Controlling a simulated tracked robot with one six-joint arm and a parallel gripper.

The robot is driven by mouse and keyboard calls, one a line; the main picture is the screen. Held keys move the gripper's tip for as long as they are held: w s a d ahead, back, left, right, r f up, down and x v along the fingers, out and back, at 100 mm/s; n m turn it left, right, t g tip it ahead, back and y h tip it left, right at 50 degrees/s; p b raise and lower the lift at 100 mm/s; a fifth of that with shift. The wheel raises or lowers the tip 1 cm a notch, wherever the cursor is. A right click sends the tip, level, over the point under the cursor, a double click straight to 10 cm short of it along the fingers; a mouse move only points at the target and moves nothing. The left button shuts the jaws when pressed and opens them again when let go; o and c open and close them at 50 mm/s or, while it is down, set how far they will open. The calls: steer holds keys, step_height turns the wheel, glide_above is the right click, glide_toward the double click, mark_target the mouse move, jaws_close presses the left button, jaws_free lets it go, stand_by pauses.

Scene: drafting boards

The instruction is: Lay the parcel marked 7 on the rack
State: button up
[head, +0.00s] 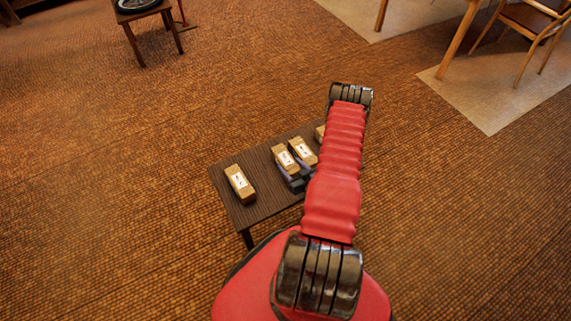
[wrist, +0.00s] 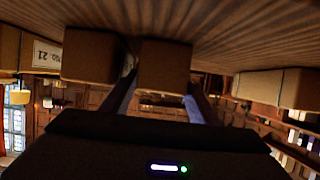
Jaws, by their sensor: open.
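Several brown parcels with white labels stand on a low dark slatted table in the head view: one at the left (head: 240,184), one in the middle (head: 286,158), one beside it (head: 303,148), and one partly behind my arm (head: 320,133). Their numbers are too small to read there. My gripper (head: 296,183) is open, low at the near end of the middle parcel. In the wrist view, which looks upside down, a parcel (wrist: 164,65) lies between the open fingers, its label hidden. A label there (wrist: 47,53) seems to read 21. I cannot pick out a 7 or a separate rack.
The low table (head: 262,207) has bare room between the left parcel and the middle one. A small dark stool (head: 138,14) with a round object stands at the far left. A wooden chair (head: 535,22) stands at the far right. Carpet around the table is clear.

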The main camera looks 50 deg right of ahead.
steer(key=v, duration=0.7)
steer(key=shift+s+a, duration=0.1)
steer(key=shift+s, duration=0.05)
stand_by(0.5)
